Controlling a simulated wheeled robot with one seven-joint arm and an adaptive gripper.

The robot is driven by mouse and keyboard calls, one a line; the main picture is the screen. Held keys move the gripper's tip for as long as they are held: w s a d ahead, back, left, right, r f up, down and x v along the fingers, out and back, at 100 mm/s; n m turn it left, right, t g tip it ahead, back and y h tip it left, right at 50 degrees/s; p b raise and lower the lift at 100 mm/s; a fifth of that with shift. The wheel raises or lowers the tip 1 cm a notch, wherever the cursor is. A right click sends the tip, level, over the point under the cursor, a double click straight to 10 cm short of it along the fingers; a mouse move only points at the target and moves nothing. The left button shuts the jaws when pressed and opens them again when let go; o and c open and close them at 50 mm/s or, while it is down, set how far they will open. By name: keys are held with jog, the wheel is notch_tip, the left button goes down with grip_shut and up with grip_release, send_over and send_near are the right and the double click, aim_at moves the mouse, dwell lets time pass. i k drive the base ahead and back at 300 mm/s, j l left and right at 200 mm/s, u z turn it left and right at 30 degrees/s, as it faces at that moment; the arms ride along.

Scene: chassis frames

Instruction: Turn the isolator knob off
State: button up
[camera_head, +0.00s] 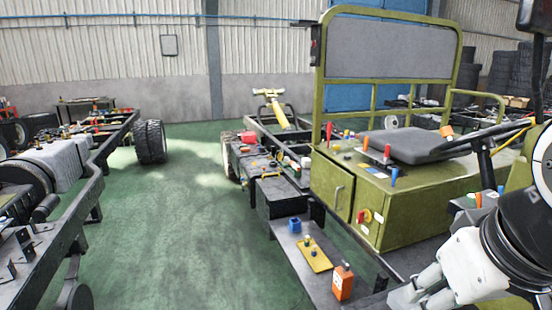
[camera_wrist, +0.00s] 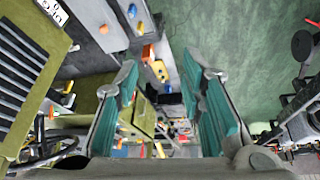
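The isolator knob (camera_head: 365,216) is a small red knob on a yellow plate, on the side face of the olive-green seat box (camera_head: 400,212) in the head view. A yellow-and-red part beside it sits at the same panel. I cannot make the knob out surely in the wrist view. My gripper (camera_head: 416,298) is at the lower right of the head view, below and to the right of the knob and apart from it. In the wrist view my gripper (camera_wrist: 168,76) has its two teal-padded fingers wide apart with nothing held between them.
An orange box (camera_head: 343,282), a yellow plate (camera_head: 314,253) and a blue cube (camera_head: 295,225) sit on the dark chassis shelf left of my gripper. Levers stand on the seat box top. Green floor (camera_head: 190,230) lies clear at left.

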aim_at(361, 215)
jog(key=i+j, duration=0.2)
jog(key=i, duration=0.3)
jog(key=i+j, duration=0.25)
jog(key=i, duration=0.25)
